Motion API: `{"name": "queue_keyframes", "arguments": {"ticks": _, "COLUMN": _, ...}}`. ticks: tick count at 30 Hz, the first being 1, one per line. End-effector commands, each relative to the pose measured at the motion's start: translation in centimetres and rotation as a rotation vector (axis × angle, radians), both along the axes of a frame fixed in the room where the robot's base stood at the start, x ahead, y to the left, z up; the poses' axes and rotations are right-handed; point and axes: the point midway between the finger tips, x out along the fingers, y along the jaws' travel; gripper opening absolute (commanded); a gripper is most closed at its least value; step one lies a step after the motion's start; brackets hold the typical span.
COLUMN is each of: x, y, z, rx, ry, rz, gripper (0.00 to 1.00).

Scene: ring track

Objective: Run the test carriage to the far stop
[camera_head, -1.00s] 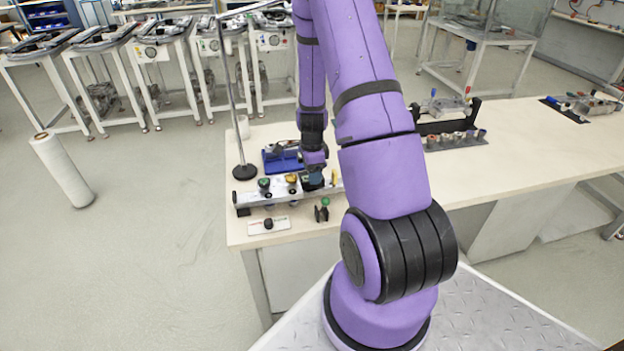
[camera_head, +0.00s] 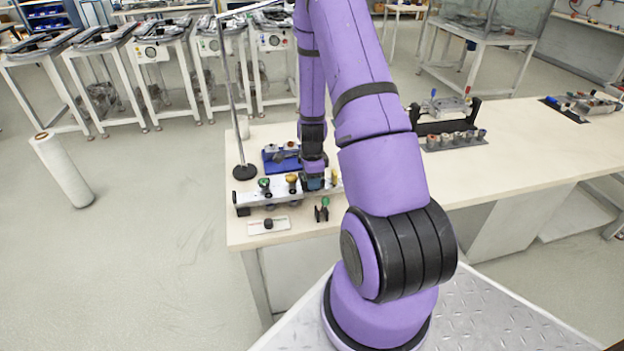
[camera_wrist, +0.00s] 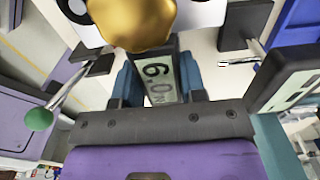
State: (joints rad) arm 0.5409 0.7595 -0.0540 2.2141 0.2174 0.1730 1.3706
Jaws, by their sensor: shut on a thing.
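My gripper (camera_head: 313,183) is at the bench rail, right of its knobs. In the wrist view its blue fingers (camera_wrist: 160,88) are closed on the sides of a dark part with a small display (camera_wrist: 158,80) reading about 6.0 N. I cannot tell whether this part is the test carriage. The pale metal rail (camera_head: 250,197) lies along the near left of the bench, with a green knob (camera_head: 264,184) and a gold knob (camera_head: 291,179) on it. The gold knob is just beyond the fingers in the wrist view (camera_wrist: 137,20).
A green-tipped lever (camera_head: 325,203) stands in front of the rail; its green ball (camera_wrist: 38,119) shows in the wrist view. A blue tray (camera_head: 270,163) lies behind the rail. A pole stand (camera_head: 245,172) is at the left. A small label plate (camera_head: 282,223) lies in front.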

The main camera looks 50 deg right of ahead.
Motion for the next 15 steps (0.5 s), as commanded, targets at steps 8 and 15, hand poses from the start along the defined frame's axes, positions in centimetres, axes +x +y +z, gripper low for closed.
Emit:
{"name": "queue_keyframes", "arguments": {"ticks": 8, "x": 1.6, "y": 2.2, "z": 0.0, "rx": 0.000, "ry": -0.001, "rz": 0.004, "gripper": 0.00}}
{"name": "queue_keyframes", "arguments": {"ticks": 15, "x": 3.3, "y": 4.7, "z": 0.1, "rx": 0.000, "ry": -0.002, "rz": 0.003, "gripper": 0.00}}
